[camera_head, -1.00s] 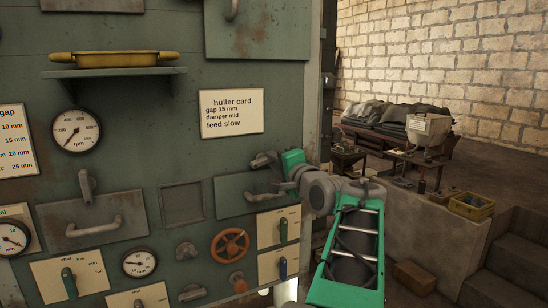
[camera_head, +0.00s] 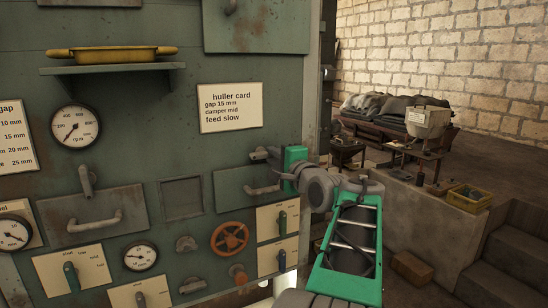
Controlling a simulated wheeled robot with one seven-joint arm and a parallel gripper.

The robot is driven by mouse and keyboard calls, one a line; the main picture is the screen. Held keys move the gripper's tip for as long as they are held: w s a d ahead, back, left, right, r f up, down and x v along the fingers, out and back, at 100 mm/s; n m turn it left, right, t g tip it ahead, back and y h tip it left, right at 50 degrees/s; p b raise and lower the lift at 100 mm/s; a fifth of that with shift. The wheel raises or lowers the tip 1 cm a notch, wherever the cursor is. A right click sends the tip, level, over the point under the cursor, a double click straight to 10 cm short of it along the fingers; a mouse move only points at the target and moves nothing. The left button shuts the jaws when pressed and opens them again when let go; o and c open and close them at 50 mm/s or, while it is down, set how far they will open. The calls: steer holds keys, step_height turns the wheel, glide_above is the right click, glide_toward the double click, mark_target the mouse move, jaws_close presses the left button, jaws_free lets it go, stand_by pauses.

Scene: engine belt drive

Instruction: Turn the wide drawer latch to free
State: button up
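Two drawers show on the green machine panel, each with a bar handle. The left drawer (camera_head: 75,222) has a grey latch (camera_head: 86,181) above it, its lever near upright. The right drawer (camera_head: 228,188) is partly hidden at its right end by my arm. I cannot tell for sure which is the wide one. My gripper (camera_head: 271,155), with its green body, points left just above the right drawer. Its fingers are at a small grey latch (camera_head: 257,154) there. The fingers and latch overlap, so I cannot tell whether they grip it or which way it is turned.
Below the right drawer are a red handwheel (camera_head: 230,238) and switch plates (camera_head: 278,222). A yellow tray (camera_head: 112,58) sits on a shelf (camera_head: 112,71) at upper left. A huller card (camera_head: 230,108) hangs above the gripper. A low wall stands to the right.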

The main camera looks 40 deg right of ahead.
steer(key=o, duration=0.4)
steer(key=shift+o, duration=0.2)
steer(key=b+v, duration=0.3)
steer(key=v, duration=0.4)
steer(key=shift+s+a, duration=0.2)
steer(key=shift+s, duration=0.2)
